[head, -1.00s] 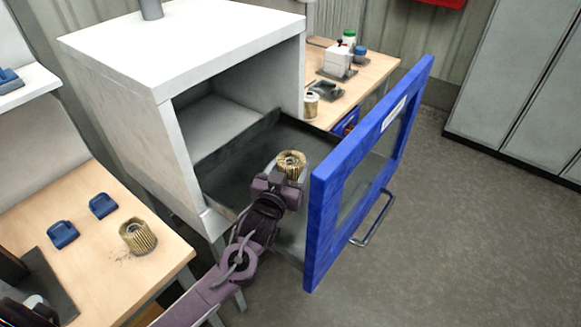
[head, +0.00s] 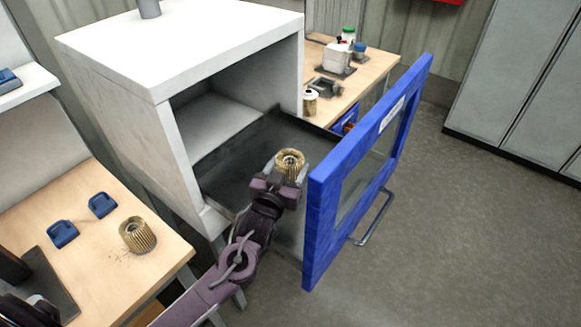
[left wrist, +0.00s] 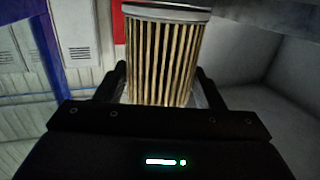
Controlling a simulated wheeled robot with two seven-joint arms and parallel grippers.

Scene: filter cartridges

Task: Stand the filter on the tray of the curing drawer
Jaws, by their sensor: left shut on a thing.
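A pleated tan filter (head: 289,162) with a pale end cap is between the fingers of my left gripper (head: 287,170), which is shut on it. In the left wrist view the filter (left wrist: 160,55) stands upright between the two dark fingers (left wrist: 160,88). The curing drawer is pulled out, with a dark tray (head: 232,160) and a blue framed front (head: 322,215). The filter is over the tray's right part, near the front; I cannot tell whether it touches the tray.
A second pleated filter (head: 138,235) stands on the wooden bench (head: 110,265) at left, beside two blue holders (head: 62,234). The white cabinet (head: 190,45) encloses the drawer's back. A rear bench holds a canister (head: 310,102) and small equipment. The floor at right is clear.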

